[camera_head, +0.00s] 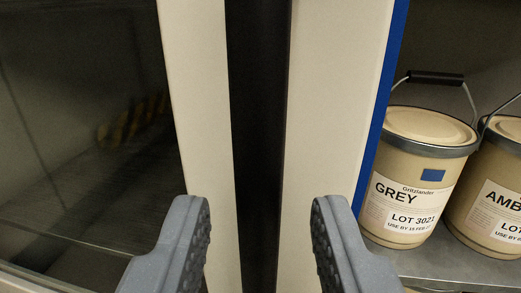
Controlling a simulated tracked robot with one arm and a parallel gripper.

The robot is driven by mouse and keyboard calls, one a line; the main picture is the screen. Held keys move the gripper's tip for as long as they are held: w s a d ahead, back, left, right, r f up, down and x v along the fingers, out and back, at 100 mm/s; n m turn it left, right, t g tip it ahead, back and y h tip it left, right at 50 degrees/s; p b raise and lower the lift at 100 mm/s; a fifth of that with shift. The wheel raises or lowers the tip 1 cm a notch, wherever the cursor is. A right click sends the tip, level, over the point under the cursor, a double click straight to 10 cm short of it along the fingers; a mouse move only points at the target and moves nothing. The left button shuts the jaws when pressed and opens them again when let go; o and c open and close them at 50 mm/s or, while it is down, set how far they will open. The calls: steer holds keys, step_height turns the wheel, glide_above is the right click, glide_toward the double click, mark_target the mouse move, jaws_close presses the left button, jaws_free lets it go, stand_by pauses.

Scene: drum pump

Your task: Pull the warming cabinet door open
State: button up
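The warming cabinet door (195,90) shows as a pale upright frame with a dark glass pane (80,130) to its left. A dark vertical strip (258,100) runs down the middle of the view; I cannot tell if it is a handle or a recess. Right of it is a pale upright (330,90) with a blue edge (385,110). Past that edge the inside of a cabinet shows. My gripper (261,235) is open, its grey ribbed fingers either side of the strip in the picture, with nothing seen gripped. Contact with the strip cannot be told.
A pail labelled GREY (405,190) and a second pail (490,190), partly cut off, stand on a metal shelf (440,267) at the right. Both have wire handles. Yellow and black stripes (132,120) show faintly in the glass.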

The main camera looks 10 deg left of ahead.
steer(key=shift+w+a, duration=0.15)
steer(key=shift+w, duration=0.55)
steer(key=shift+w+a, duration=0.1)
steer(key=shift+w, duration=0.6)
